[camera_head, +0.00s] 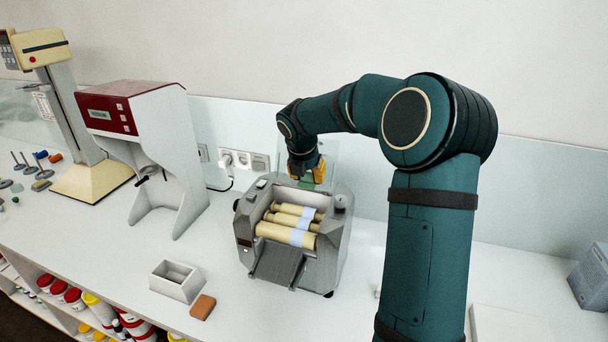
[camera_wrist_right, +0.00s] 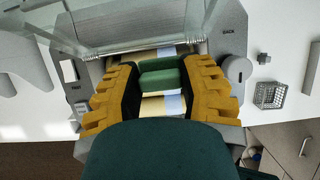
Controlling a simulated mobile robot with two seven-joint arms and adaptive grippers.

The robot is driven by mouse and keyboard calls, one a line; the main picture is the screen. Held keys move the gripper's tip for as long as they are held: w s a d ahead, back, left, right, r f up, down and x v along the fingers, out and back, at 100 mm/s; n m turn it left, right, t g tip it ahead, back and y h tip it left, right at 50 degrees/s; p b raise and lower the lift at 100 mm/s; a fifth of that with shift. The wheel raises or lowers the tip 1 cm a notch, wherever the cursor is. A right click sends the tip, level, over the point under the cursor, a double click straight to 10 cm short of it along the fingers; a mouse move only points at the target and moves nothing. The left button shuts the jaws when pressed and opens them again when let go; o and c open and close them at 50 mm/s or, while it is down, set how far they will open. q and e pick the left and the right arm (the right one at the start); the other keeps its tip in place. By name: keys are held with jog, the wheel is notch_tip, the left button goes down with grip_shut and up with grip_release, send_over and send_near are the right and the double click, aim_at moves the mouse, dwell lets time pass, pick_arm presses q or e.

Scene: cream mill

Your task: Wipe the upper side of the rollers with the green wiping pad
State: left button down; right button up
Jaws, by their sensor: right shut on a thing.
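The grey mill (camera_head: 335,238) stands on the bench with its several cream rollers (camera_head: 285,235) lying side by side, each with a pale blue band. My right gripper (camera_head: 309,174) is at the mill's back edge, behind the rollers. In the right wrist view my right gripper (camera_wrist_right: 163,88) is shut on the green wiping pad (camera_wrist_right: 162,79), held between its yellow fingers. The pad lies over the rollers (camera_wrist_right: 150,105) in that view; I cannot tell whether it touches them. In the head view the pad is hard to make out. My left gripper is not in view.
A clear guard (camera_wrist_right: 130,25) stands raised at the mill's back. A white-and-red machine (camera_head: 165,150) stands left of the mill. A small grey open box (camera_head: 177,280) and a brown block (camera_head: 203,307) lie in front. Bench right of the mill is mostly clear.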

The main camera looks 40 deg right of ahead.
jog(key=shift+f, duration=0.55)
notch_tip(320, 180, down, 6)
jog(key=b, duration=0.5)
jog(key=shift+s+a+f+b, duration=0.1)
jog(key=shift+a+f+b, duration=0.1)
jog(key=shift+b, duration=0.2)
jog(key=a, duration=0.1)
jog(key=s+a, duration=0.1)
jog(key=a, duration=0.1)
jog(key=shift+s+a+r+b, duration=0.2)
jog(key=shift+s+b, duration=0.1)
jog(key=shift+s, duration=0.1)
jog(key=shift+s+a+b, duration=0.15)
jog(key=shift+s+a, duration=0.25)
jog(key=shift+a, duration=0.35)
jog(key=shift+s+a+b, duration=0.15)
jog(key=shift+s+a, duration=0.25)
jog(key=shift+a, duration=0.4)
jog(key=shift+s+a+b, duration=0.15)
jog(key=shift+s+a, duration=0.25)
jog(key=shift+a, duration=0.35)
jog(key=shift+f, duration=0.55)
